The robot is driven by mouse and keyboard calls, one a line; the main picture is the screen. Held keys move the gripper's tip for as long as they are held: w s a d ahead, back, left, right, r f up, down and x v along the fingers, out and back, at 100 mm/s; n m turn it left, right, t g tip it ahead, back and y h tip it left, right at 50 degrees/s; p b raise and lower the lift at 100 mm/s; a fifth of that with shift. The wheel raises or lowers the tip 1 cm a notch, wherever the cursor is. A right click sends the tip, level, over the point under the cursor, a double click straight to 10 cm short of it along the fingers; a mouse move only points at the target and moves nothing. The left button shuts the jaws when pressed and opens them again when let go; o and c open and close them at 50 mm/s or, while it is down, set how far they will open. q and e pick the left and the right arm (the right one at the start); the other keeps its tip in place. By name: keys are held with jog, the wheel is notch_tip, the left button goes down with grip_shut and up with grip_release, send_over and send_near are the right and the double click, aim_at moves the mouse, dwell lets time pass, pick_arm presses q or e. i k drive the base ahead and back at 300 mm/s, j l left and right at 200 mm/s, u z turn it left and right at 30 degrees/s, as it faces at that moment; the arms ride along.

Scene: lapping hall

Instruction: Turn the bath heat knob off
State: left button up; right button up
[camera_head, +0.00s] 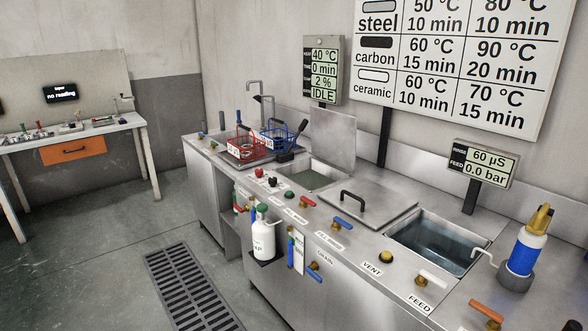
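On the front ledge of the steel counter, before the open-lidded bath (308,180), sit a small red knob (260,173) and a dark knob (272,182). Their labels are too small to read, so I cannot tell which is the bath heat knob or how it is set. A green-topped knob (289,195) is just right of them. The wall display (324,70) reads 40 °C, 0 min, 2 % and IDLE. Neither of my grippers shows in this view.
Red (241,149) and blue (277,138) baskets stand at the counter's far end. A closed lid (362,205) and a water-filled basin (434,243) lie to the right. A white bottle (263,238) is on the front side. The floor left of the grate (190,290) is clear.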

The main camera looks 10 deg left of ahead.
aim_at(258, 172)
jog(key=i+j+z, duration=0.4)
jog(key=i+j, duration=0.15)
jog(key=i+j+z, duration=0.15)
jog(key=j, duration=0.3)
jog(key=i+j+z, duration=0.2)
jog(key=j, duration=0.2)
jog(key=i, duration=0.05)
